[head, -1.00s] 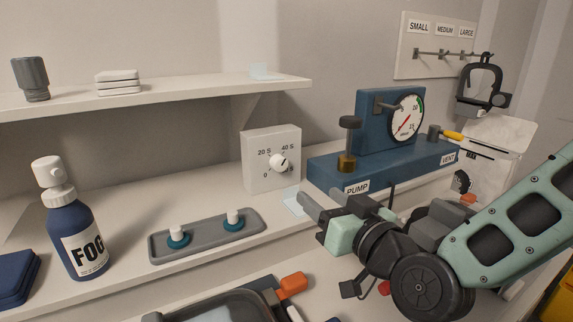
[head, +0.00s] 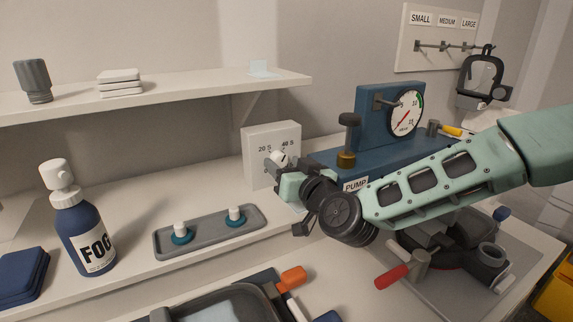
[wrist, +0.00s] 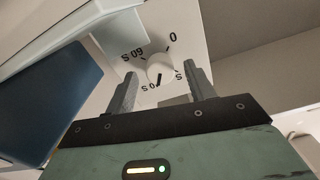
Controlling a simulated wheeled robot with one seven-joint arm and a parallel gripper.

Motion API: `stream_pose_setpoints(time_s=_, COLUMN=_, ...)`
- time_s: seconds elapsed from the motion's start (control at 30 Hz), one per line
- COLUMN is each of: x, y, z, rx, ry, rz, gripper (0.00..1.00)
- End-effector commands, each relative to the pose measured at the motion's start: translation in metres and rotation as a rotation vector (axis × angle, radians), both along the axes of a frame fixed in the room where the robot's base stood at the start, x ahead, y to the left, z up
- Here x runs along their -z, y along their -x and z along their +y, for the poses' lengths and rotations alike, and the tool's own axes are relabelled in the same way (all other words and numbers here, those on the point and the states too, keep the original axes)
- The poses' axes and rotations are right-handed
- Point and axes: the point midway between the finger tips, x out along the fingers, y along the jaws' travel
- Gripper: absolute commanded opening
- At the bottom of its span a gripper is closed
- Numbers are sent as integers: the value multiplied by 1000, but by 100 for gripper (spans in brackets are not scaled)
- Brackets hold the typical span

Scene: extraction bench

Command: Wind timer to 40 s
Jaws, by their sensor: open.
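The timer is a white box (head: 262,150) with a dial, standing on the bench left of the blue pump. Its labels 20 S and 40 S show in the head view. Its round white knob (head: 279,158) is partly covered by my gripper (head: 277,168) there. In the wrist view the knob (wrist: 160,68) sits between the two fingertips of my open gripper (wrist: 163,78), with a gap on each side. The knob's dark mark points down toward a label ending in "0 S". The 0 and 60 S labels are readable; the lower labels are partly hidden by the fingers.
The blue pump (head: 325,159) with its gauge stands close to the right of the timer. A grey tray (head: 250,221) with two teal-based pegs lies in front, left of my gripper. The FOG bottle (head: 83,235) stands farther left. A shelf (head: 200,93) runs above.

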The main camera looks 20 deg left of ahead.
Motion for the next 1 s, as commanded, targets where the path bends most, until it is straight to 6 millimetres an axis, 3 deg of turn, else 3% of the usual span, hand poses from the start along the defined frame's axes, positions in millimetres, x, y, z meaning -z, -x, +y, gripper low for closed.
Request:
stream_pose_setpoints(time_s=0.13, x=0, y=0, z=0, rx=0, ry=0, rz=0, gripper=51)
stream_pose_setpoints(time_s=0.3, x=0, y=0, z=0, rx=0, ry=-1, rz=1, gripper=10)
stream_pose_setpoints(time_s=1.0, x=0, y=0, z=0, rx=0, ry=-1, rz=1, gripper=10)
